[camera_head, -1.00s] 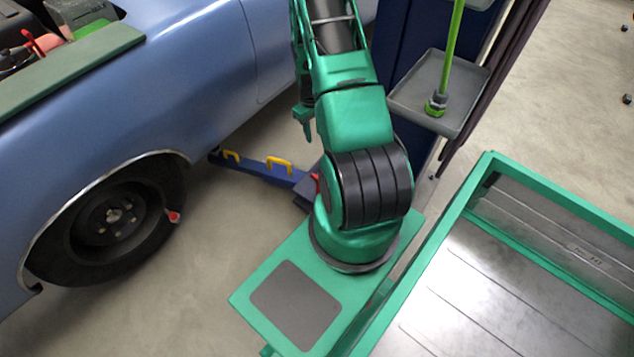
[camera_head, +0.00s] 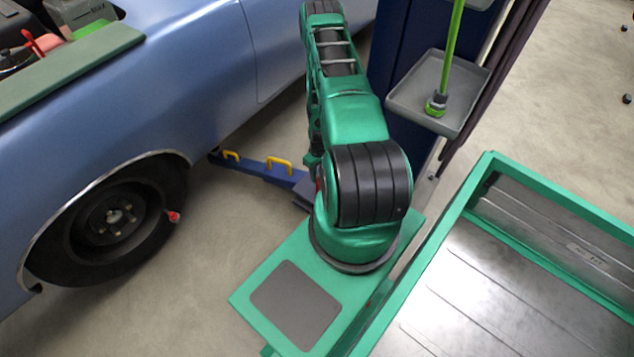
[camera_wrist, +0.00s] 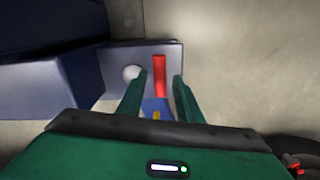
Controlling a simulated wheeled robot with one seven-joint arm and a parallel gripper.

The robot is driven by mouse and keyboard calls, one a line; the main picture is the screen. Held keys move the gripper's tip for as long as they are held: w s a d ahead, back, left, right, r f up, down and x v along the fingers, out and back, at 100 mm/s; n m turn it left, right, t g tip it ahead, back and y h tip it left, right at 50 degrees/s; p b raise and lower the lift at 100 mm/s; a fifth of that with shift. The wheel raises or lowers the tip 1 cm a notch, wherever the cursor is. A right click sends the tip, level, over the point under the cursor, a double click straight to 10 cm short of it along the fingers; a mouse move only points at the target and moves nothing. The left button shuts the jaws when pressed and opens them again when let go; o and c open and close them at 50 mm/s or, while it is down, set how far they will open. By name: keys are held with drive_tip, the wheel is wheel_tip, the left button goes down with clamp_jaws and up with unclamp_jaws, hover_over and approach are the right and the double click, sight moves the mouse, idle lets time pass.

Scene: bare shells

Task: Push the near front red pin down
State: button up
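In the wrist view, a red pin (camera_wrist: 160,74) stands out against a blue-grey block (camera_wrist: 116,62), beside a pale round knob (camera_wrist: 131,73). My gripper (camera_wrist: 159,80) is open, its two green fingers apart on either side of the pin in the picture. I cannot tell how far the fingertips are from the pin or whether they touch it. In the head view my gripper is hidden behind my arm. A small bit of red (camera_head: 319,185) shows at the edge of my arm, too covered to identify.
A blue car (camera_head: 215,60) with a dark wheel (camera_head: 112,218) stands at the left. A low blue lift arm (camera_head: 245,168) with yellow handles lies on the floor. A grey tray (camera_head: 420,80) hangs on a dark blue post. Open floor lies between wheel and my base.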

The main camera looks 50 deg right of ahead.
sight(318, 177)
drive_tip(key=shift+f, duration=2.75)
clamp_jaws()
